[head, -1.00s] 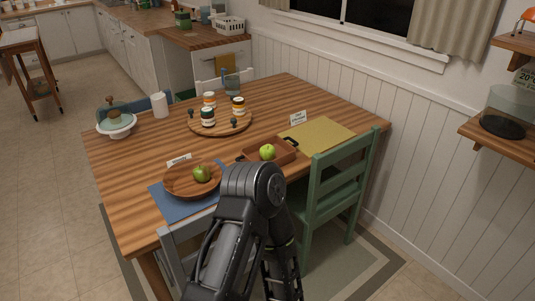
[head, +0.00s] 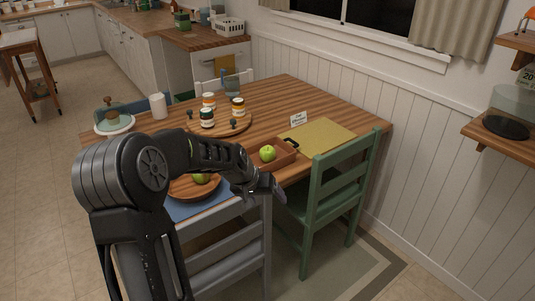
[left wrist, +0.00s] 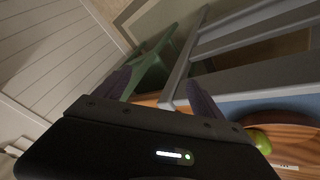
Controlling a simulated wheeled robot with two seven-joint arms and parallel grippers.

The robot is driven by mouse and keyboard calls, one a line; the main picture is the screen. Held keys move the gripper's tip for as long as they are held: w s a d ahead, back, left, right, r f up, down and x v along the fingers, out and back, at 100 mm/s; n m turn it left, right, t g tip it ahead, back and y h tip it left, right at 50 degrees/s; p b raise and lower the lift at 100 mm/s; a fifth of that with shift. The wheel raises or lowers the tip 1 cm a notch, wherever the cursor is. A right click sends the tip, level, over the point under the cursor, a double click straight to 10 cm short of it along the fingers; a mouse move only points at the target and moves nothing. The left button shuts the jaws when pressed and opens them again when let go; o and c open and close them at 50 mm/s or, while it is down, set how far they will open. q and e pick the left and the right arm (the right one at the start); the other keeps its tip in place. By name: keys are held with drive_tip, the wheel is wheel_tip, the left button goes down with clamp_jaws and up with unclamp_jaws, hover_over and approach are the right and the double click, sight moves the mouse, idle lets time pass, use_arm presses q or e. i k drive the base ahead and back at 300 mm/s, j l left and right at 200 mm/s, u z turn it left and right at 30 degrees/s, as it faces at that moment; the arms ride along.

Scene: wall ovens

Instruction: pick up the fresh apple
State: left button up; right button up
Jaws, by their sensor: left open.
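A bright green apple (head: 267,153) sits in a rectangular wooden tray (head: 286,159) with dark handles. A second green apple (head: 200,179) is on a round wooden plate (head: 188,194) on a blue mat, partly hidden by my left arm; it also seems to show in the left wrist view (left wrist: 261,141). I cannot read from the labels which apple is fresh. My left gripper (head: 272,187) is above the grey chair's back, in front of the tray and apart from both apples. In the left wrist view its fingers (left wrist: 160,92) are spread and empty. My right gripper is not in view.
A grey chair (head: 228,258) and a green chair (head: 341,178) stand at the table's (head: 165,143) near side. A round board (head: 222,128) with several jars is behind the tray.

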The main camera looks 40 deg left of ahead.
sight(266, 153)
drive_tip(key=i+j, duration=0.75)
drive_tip(key=j, duration=0.15)
